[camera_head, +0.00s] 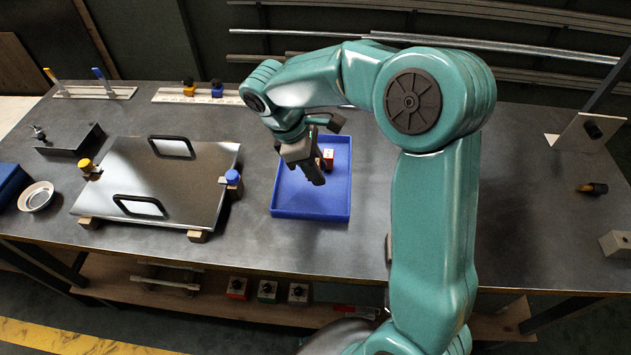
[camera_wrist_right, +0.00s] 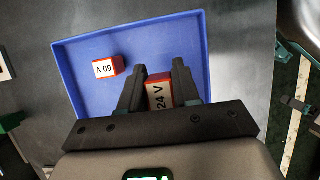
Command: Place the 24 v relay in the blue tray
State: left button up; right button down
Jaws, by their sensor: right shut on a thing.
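My right gripper (camera_head: 318,181) is above the blue tray (camera_head: 283,196) in the head view, pointing down. In the right wrist view the gripper (camera_wrist_right: 159,88) is shut on the 24 V relay (camera_wrist_right: 160,97), a red block with a white label reading "24 V". The relay is held over the blue tray (camera_wrist_right: 75,62). A red and white block (camera_head: 328,158) shows beside the gripper in the head view. My left gripper is not in view.
Left of the tray is a metal plate (camera_head: 165,185) with two black handles. A white bowl (camera_head: 37,196) and a blue object (camera_head: 10,183) are at the far left. Several switch boxes (camera_head: 267,291) stand on the lower shelf. The bench right of my arm has free room.

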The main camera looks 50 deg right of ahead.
aim_at(316, 193)
notch_tip(316, 193, down, 5)
jog(key=shift+w+f, duration=0.1)
dwell(0.3)
jog(key=shift+f+b, duration=0.1)
jog(key=shift+b, duration=0.2)
jog(key=c, duration=0.8)
grip_release()
